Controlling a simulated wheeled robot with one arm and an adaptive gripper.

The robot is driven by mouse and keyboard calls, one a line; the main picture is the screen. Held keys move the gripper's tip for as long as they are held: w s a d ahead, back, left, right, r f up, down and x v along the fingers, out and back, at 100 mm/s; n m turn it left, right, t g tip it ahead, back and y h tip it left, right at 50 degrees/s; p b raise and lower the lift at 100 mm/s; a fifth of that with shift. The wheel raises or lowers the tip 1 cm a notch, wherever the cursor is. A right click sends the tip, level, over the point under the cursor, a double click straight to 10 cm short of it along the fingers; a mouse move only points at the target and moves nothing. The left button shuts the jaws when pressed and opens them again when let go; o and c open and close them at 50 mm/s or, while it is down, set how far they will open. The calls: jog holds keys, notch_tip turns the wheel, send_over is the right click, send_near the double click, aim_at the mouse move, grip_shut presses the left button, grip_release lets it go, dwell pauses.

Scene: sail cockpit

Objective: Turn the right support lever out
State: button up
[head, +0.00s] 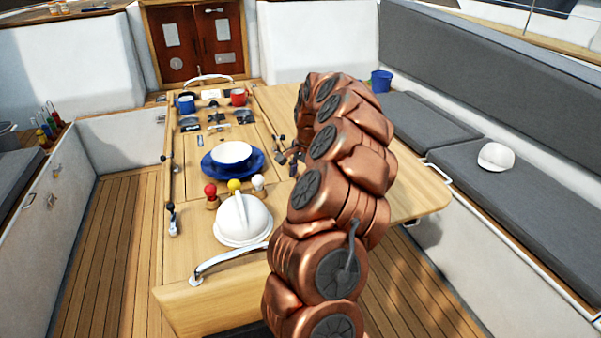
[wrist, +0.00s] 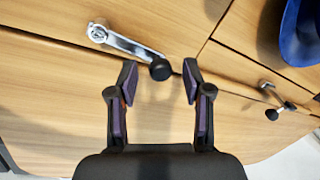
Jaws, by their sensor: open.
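In the wrist view a support lever (wrist: 130,45) with a round metal pivot, a silver arm and a black knob lies along the wooden table. Its knob lies between the tips of my gripper (wrist: 160,72), whose two fingers are apart. I cannot tell whether either finger touches it. A second lever (wrist: 278,107) with a black knob is farther right in the wrist view. In the head view, dark parts of my gripper (head: 292,156) show beside my copper arm, which hides much of this side of the table.
A white helmet-like dome (head: 243,220) and several coloured-ball pegs are nearer. A metal rail (head: 230,258) crosses the table's near end. Grey cushioned benches line the right.

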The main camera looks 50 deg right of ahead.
jog(key=shift+w+f, duration=0.1)
jog(key=shift+f, duration=0.15)
jog(key=shift+c, duration=0.2)
grip_shut()
dwell(0.3)
